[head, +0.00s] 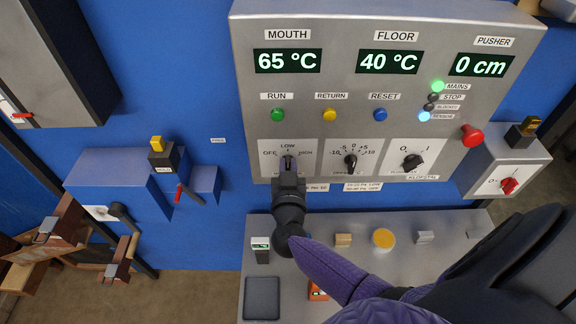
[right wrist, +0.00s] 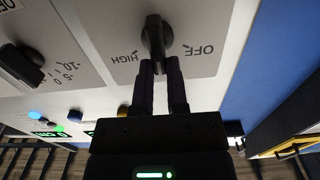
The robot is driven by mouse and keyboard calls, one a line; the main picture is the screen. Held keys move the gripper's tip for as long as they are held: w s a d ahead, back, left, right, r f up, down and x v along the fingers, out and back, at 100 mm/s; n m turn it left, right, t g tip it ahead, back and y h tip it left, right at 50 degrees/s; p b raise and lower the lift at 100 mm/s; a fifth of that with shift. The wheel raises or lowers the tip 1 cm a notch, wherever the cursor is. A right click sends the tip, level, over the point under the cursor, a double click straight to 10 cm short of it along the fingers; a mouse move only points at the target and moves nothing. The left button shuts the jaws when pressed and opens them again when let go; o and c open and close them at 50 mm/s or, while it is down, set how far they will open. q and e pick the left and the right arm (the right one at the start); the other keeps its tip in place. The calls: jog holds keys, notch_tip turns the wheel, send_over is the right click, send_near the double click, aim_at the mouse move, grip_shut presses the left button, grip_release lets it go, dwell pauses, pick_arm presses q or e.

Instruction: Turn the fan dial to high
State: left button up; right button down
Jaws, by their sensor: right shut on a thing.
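The fan dial (head: 288,161) is a dark knob on a white plate at the lower left of the grey control panel (head: 330,100). Its plate is marked OFF at left, LOW at top and HIGH at right. The knob stands roughly upright, towards LOW. My right gripper (head: 288,177) reaches up from below and is shut on the knob. In the right wrist view the knob (right wrist: 154,36) sits between the fingertips (right wrist: 160,62) of my right gripper, with HIGH and OFF on either side; LOW is hidden there. My left gripper is not in view.
A dial marked -10 to +10 (head: 351,161) is just right of the fan dial, with another black dial (head: 412,161) beyond. Green (head: 278,114), yellow (head: 329,114) and blue (head: 380,114) buttons sit above. A grey bench (head: 455,228) with small blocks is below.

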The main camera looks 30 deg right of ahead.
jog(key=shift+m, duration=0.3)
jog(key=m, duration=0.4)
jog(key=shift+s+d+f+m, duration=0.15)
jog(key=shift+s+d+m, duration=0.05)
jog(key=shift+d+m, duration=0.2)
jog(key=shift+s+d+f+m+b, duration=0.1)
jog(key=shift+m+b, duration=0.05)
jog(key=shift+m, duration=0.9)
jog(key=shift+s+d+f+m+b, duration=0.1)
jog(key=shift+f+m+b, duration=0.1)
jog(key=shift+m, duration=0.9)
jog(key=shift+d+f+m+b, duration=0.1)
jog(key=shift+m+b, duration=0.05)
jog(key=shift+m, duration=0.9)
jog(key=c, duration=0.6)
grip_release()
jog(key=shift+c, duration=0.2)
